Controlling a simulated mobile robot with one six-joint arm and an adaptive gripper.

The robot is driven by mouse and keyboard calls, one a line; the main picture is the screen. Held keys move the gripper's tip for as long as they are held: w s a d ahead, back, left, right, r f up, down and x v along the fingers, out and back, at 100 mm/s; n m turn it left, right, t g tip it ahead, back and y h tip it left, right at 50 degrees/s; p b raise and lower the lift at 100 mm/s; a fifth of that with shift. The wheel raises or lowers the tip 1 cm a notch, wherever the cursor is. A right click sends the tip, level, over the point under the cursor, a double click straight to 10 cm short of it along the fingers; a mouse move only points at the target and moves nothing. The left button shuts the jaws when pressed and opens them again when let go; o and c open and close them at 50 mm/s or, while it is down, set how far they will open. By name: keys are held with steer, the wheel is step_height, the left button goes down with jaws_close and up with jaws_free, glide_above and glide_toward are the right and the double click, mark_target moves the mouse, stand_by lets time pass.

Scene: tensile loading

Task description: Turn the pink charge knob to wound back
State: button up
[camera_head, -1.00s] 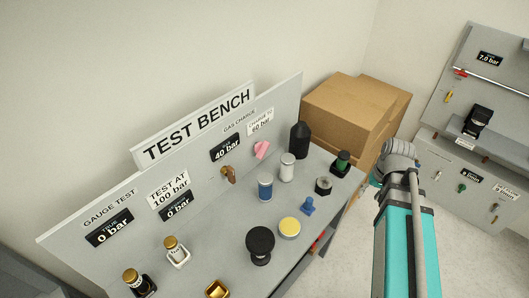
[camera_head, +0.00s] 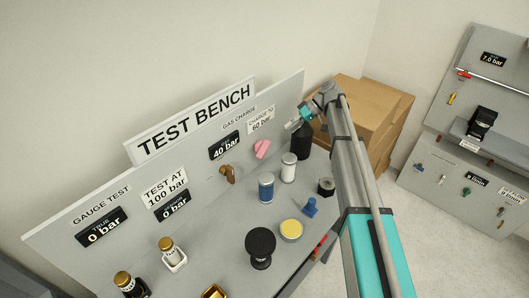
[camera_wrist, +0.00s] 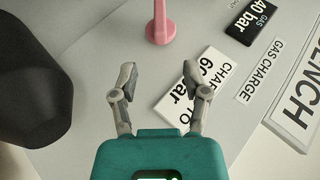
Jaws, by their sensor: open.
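The pink charge knob (camera_head: 263,149) is on the upright panel of the test bench, below the "CHARGE TO 60 bar" label and right of the "40 bar" gas display (camera_head: 225,146). In the wrist view the pink knob (camera_wrist: 160,22) is at the top centre, beyond the fingertips and apart from them. My gripper (camera_wrist: 157,78) is open and empty, its two fingers spread in front of the panel. In the head view my gripper (camera_head: 300,119) is small, just right of the knob near the panel's right end, partly hidden by my arm.
A black bottle (camera_head: 301,140) stands close below my gripper; it also looms as a dark shape at left in the wrist view (camera_wrist: 30,85). Blue and white canisters (camera_head: 266,188) stand on the bench below the knob. Cardboard boxes (camera_head: 365,110) are behind my arm.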

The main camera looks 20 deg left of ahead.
mark_target(269, 147)
stand_by(0.4)
steer(key=b+x, duration=0.7)
steer(key=x, duration=0.4)
steer(key=shift+s+f, duration=0.15)
steer(key=shift+f, duration=0.1)
steer(key=shift+b+x, duration=0.85)
steer(key=shift+x, duration=0.35)
steer(key=shift+a+r, duration=0.1)
steer(key=shift+r, duration=0.05)
jaws_close()
